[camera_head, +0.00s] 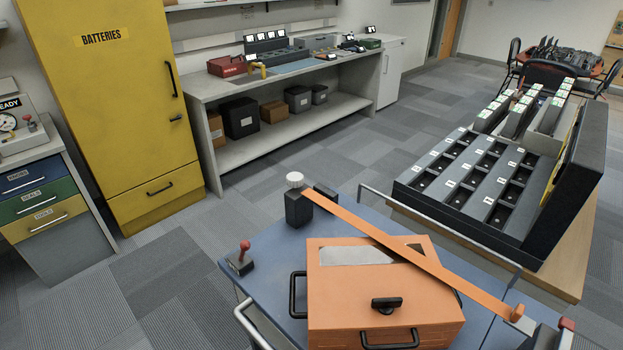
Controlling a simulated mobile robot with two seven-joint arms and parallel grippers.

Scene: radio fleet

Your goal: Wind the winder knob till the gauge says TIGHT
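A pale ribbed knob (295,179) tops a dark block (298,208) at the far left edge of the blue cart top; it looks like the winder knob. An orange strap (400,245) runs from beside this block, across the orange case (385,295), to the cart's front right. No gauge reading TIGHT shows on the cart. A dial (7,122) under a partly cut-off sign ending in "EADY" stands at the left picture edge; its needle is too small to read. Neither of my grippers is in view.
A red-knobbed stamp-like piece (241,259) stands at the cart's left edge. Metal rails (437,228) border the cart top (250,285). A black slotted rack (470,185) on a wooden table is behind right. A yellow cabinet (120,120) stands left, with open carpet between.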

